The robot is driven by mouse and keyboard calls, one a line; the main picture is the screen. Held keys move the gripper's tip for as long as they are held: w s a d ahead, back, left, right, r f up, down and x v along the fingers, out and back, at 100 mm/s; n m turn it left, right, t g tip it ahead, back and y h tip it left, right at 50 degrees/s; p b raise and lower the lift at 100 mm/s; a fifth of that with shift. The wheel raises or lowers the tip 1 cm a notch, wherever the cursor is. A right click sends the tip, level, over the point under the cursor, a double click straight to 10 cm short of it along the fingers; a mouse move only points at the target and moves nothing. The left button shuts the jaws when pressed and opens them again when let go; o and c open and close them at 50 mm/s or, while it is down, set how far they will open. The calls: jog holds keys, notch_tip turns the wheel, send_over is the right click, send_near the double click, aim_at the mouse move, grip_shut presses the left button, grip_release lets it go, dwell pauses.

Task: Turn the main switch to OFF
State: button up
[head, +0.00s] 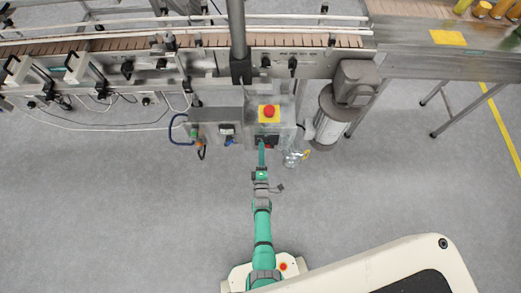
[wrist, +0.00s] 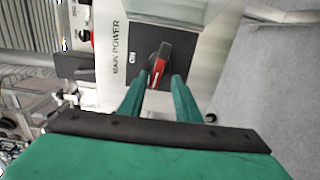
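The main switch (wrist: 160,65) is a red and black rotary handle on a dark plate. The plate sits on a pale panel with the words MAIN POWER and an ON mark beside the handle. My gripper (wrist: 161,82) is in front of it, with one green finger on each side of the handle's lower end. The fingers are apart, and I cannot tell if they touch the handle. In the head view my gripper (head: 262,143) reaches the front of the control box (head: 286,132), and the switch is largely hidden there.
A red emergency stop button on a yellow plate (head: 268,112) is on top of the box. A motor (head: 335,110) stands to the right, and a grey box with cables (head: 215,130) is to the left. The conveyor (head: 180,41) runs behind.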

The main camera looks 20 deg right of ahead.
jog(key=shift+w+a+r, duration=0.1)
jog(key=v, duration=1)
jog(key=shift+s, duration=0.4)
jog(key=s+a+r+m+y, duration=0.1)
jog(key=s+a+r+m, duration=0.3)
jog(key=s+r, duration=0.25)
jog(key=s+a+r+m+y, duration=0.25)
jog(key=s+a+r, duration=0.2)
jog(key=s, duration=0.35)
jog(key=s+a+r+m+g+y, duration=0.1)
jog(key=s+r+m, duration=0.3)
jog(key=r, duration=0.7)
jog(key=s+a+r+m, duration=0.1)
jog(key=s+r+m, duration=0.3)
jog(key=r, duration=0.7)
jog(key=shift+s+a+r+g+y, duration=0.3)
jog(key=shift+s+g+y, duration=0.1)
jog(key=shift+s, duration=0.2)
